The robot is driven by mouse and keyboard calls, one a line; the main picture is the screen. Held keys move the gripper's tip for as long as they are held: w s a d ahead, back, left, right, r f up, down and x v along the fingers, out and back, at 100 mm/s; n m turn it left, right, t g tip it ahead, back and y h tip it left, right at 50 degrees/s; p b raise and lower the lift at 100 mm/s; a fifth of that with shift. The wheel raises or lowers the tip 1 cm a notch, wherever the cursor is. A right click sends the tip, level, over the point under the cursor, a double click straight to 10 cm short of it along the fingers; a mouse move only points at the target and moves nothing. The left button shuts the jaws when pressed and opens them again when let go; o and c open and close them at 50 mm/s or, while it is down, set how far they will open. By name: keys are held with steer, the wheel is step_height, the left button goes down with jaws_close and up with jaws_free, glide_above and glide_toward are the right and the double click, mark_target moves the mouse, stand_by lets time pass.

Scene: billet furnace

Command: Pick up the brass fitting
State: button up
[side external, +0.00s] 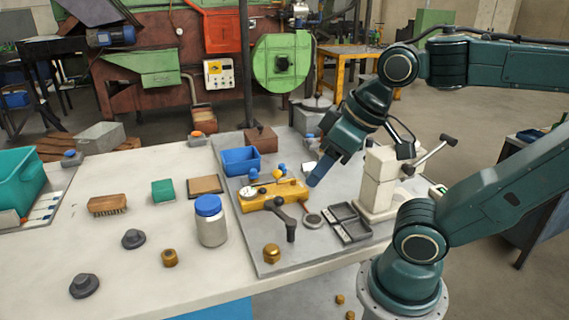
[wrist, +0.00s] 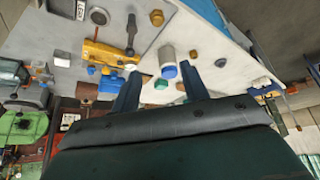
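Two brass pieces on the bench could be the brass fitting. One brass hex piece (side external: 271,253) sits near the front edge of the grey plate; it also shows at the top of the wrist view (wrist: 157,17). A smaller brass piece (side external: 170,258) stands on the pale bench to its left, and in the wrist view (wrist: 193,54) it shows beside the jar. My gripper (side external: 314,182) is over the plate, right of the yellow fixture and apart from both brass pieces. In the wrist view its two fingers (wrist: 160,70) are spread with nothing held between them.
The yellow fixture (side external: 268,194) with a dark lever, a blue bin (side external: 240,161) and black trays (side external: 348,222) occupy the plate. Dark knobs (side external: 133,239) lie at left.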

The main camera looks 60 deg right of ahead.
stand_by(0.3)
steer(key=w+d+f+n+g+y, duration=0.2)
steer(key=w+f+n, duration=0.2)
steer(key=f+n, duration=0.1)
steer(key=w+d+f+n+g+y, duration=0.1)
steer(key=w+d+f+n+y, duration=0.1)
steer(key=f+n, duration=0.4)
steer(key=shift+w+d+f+n+g, duration=0.25)
steer(key=shift+w+d+n+g, duration=0.15)
steer(key=shift+w+d+n, duration=0.6)
steer(key=shift+w+a, duration=0.1)
steer(key=shift+a, duration=0.1)
glide_toward(273, 246)
steer(key=shift+x, duration=2.3)
steer(key=shift+f, duration=0.15)
steer(key=shift+x, duration=2.45)
